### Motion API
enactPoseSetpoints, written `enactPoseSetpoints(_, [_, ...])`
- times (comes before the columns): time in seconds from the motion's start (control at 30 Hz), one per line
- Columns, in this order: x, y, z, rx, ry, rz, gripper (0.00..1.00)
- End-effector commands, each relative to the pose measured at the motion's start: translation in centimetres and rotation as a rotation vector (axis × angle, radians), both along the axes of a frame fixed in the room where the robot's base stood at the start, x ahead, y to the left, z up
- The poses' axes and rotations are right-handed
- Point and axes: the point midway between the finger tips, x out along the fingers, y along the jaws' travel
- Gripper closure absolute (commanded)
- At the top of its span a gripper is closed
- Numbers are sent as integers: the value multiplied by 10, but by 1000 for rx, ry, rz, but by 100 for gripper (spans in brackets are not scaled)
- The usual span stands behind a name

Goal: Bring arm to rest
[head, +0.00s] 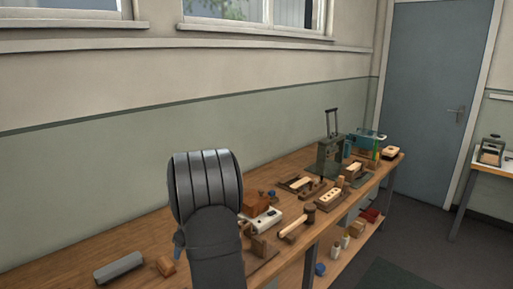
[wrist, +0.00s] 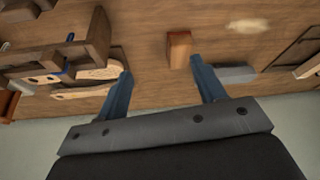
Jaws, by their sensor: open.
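In the wrist view my gripper (wrist: 160,88) is open, its two blue fingers wide apart with nothing between the tips. It hangs above the wooden bench. In the head view my grey arm stands in front of the bench and hides most of the gripper; a bit of blue finger shows at its left side. A small wooden block (wrist: 179,48) lies on the bench beyond the fingertips, nearer the right finger; it also shows in the head view (head: 165,266).
A grey bar (head: 119,268) lies on the bench at the left. A mallet (head: 298,225), a wooden block with holes (head: 331,199) and a green press (head: 331,155) stand to the right. A wall runs behind the bench (head: 60,259). The bench's left part is mostly clear.

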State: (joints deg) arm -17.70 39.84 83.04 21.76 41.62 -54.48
Motion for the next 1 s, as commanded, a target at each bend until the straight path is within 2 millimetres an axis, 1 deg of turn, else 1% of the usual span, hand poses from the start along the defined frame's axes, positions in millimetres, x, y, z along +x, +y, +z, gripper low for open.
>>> enactPoseSetpoints(0.57, [-59, 21, 2, 0, 1, 466, 37])
enactPoseSetpoints(1.0, [-115, 36, 9, 0, 0, 909, 37])
